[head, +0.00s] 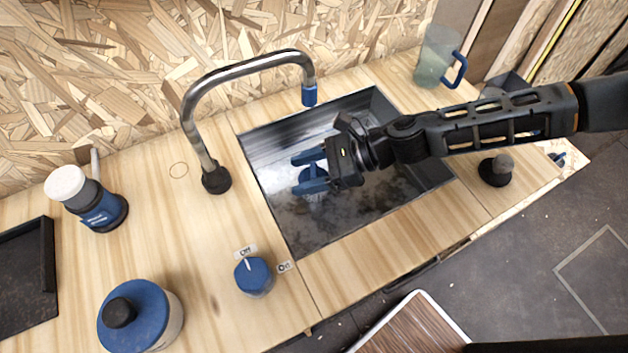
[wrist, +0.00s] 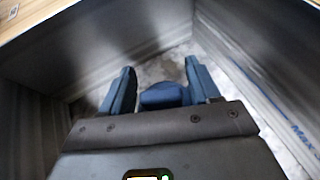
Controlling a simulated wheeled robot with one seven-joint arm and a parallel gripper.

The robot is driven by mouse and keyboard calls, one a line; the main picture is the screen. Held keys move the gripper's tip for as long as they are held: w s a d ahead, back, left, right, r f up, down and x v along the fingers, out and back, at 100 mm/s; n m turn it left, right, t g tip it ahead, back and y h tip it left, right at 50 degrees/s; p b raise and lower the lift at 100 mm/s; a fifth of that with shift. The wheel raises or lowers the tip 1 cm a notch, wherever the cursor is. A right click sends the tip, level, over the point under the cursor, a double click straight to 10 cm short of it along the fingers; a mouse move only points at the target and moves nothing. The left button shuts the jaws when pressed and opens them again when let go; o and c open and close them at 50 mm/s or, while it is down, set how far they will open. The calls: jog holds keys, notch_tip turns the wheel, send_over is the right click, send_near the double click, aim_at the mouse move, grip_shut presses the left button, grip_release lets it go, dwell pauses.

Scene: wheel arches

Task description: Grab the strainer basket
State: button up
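My gripper (head: 297,173) reaches down into the sink basin (head: 350,221), with its two blue fingers spread apart. The wrist view shows the gripper (wrist: 160,64) from behind, with a rounded blue piece (wrist: 162,96), seemingly the strainer basket's knob, between the fingers. Whether the fingers touch it is unclear. In the head view a small pale part, likely of the strainer basket (head: 313,197), shows just below the fingers. The rest of the basket is hidden by my gripper.
Steel basin walls (wrist: 85,50) surround my gripper closely. A curved faucet (head: 195,120) with a blue tip stands at the left. A blue dial (head: 254,277), a blue-lidded jar (head: 150,305), a soap bottle (head: 95,208), a clear pitcher (head: 436,60) and a dark stopper (head: 495,172) stand on the counter.

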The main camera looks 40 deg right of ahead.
jog(key=c, duration=0.9)
jog(key=shift+r, duration=0.1)
